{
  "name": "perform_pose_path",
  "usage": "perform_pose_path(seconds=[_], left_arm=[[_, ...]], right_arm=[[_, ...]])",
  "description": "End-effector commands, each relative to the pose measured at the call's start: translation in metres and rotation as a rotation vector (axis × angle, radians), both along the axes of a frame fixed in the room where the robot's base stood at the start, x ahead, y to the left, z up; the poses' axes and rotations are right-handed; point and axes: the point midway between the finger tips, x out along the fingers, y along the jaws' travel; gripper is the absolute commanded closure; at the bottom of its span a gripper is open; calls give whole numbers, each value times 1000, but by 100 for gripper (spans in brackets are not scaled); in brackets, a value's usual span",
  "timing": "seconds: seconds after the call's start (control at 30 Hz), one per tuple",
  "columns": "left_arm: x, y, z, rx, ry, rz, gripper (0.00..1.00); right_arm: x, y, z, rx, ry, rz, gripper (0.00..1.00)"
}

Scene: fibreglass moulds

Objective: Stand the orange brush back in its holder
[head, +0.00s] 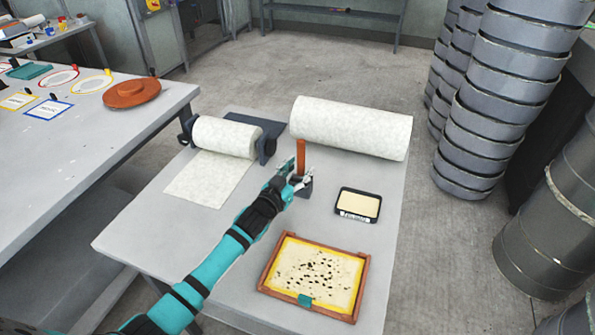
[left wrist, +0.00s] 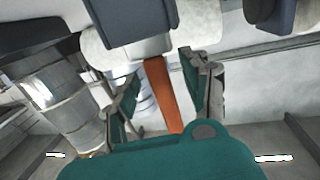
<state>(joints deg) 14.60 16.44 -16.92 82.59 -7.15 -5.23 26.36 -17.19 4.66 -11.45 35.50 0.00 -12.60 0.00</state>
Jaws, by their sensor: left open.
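The orange brush (head: 301,156) stands upright at the dark holder (head: 305,189) on the table. In the left wrist view its orange handle (left wrist: 164,98) runs between my fingers, and its pale grey end meets the dark holder (left wrist: 130,18). How deep the brush sits in the holder is hidden. My left gripper (head: 292,176) is open around the brush, and it also shows in the left wrist view (left wrist: 162,72) with one finger on each side of the handle and gaps visible. My right gripper is not in view.
A large white roll (head: 352,127) lies behind the brush. A smaller roll on a dispenser (head: 265,148) is to the left. A black-rimmed tray (head: 343,206) is to the right, and a wooden-framed mould (head: 269,282) lies in front. Bare table shows between them.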

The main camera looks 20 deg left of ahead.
Motion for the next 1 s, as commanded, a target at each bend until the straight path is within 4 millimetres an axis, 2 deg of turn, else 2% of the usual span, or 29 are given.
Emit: perform_pose_path(seconds=[0.17,0.6,0.8,1.0], left_arm=[[-12,3,-1,-1,1,0,53],[-97,20,2,1,3,0,53],[-115,24,4,0,1,0,53],[-118,24,5,0,-1,0,53]], right_arm=[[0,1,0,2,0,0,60],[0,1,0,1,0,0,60],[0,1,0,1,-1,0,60],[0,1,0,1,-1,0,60]])
